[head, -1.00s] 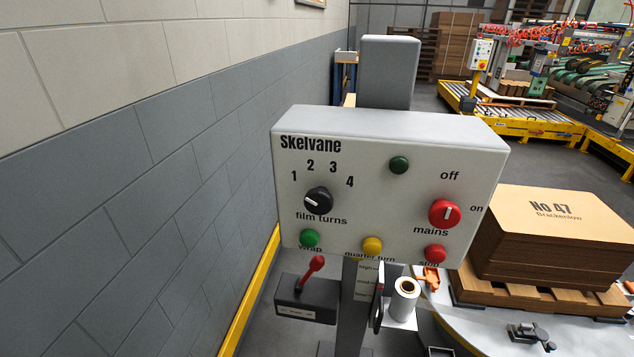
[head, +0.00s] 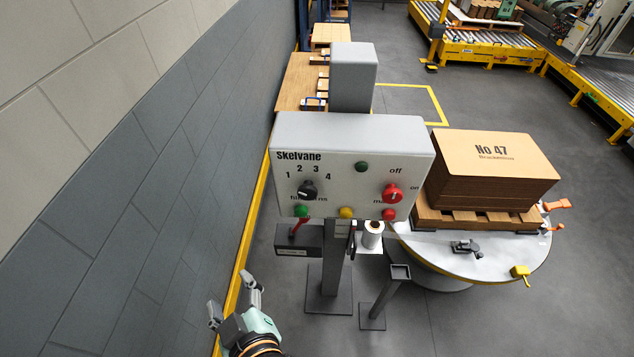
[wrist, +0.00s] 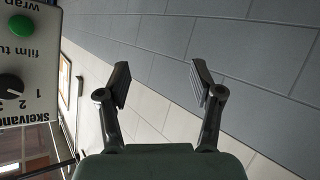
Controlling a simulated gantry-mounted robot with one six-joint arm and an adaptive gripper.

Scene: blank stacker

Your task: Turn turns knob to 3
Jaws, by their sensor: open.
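The black film turns knob (head: 307,189) sits on the front of the Skelvane panel (head: 345,180), below the printed numbers 1 to 4. Its pale pointer mark is too small to read surely now. The knob also shows, partly cut off, at the left edge of the wrist view (wrist: 10,88), with the numbers 1 and 2 beside it. My gripper (head: 231,297) is open and empty, low and left of the panel, apart from it. In the wrist view its two fingers (wrist: 160,82) are spread in front of the wall.
A red mains knob (head: 392,194), green wrap button (head: 301,211), yellow button (head: 346,213) and red stop button (head: 389,214) share the panel. A red-handled lever (head: 296,228) stands below it. The block wall (head: 150,150) runs close on the left. A turntable (head: 430,262) is at right.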

